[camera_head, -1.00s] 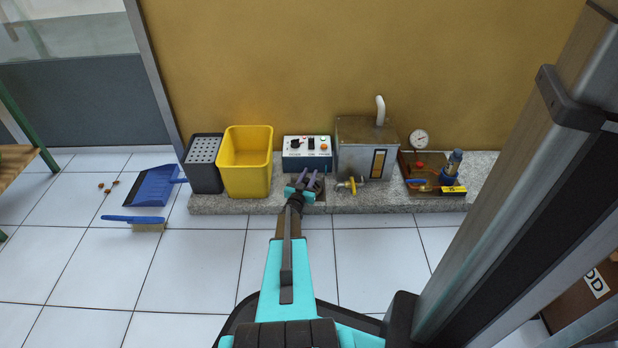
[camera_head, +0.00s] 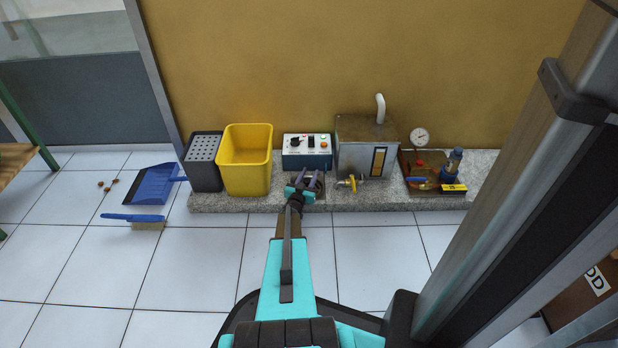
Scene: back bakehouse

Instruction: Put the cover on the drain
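My gripper (camera_head: 307,177) is over the stone ledge, in front of the blue and white control box. Its two fingers point away from me and look apart, with a gap between them. A small dark square (camera_head: 320,193) in the ledge surface lies beneath and just right of the gripper; it may be the drain, and the gripper partly hides it. I cannot clearly make out a separate cover. Whether anything thin is between or under the fingers is too small to tell.
On the ledge (camera_head: 240,204) stand a perforated-top grey box (camera_head: 204,172), a yellow bin (camera_head: 246,178), the control box (camera_head: 307,160), a metal tank (camera_head: 352,160) with a brass valve (camera_head: 350,184), and a gauge tray (camera_head: 424,190). A dustpan (camera_head: 152,188) and brush (camera_head: 135,219) lie left.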

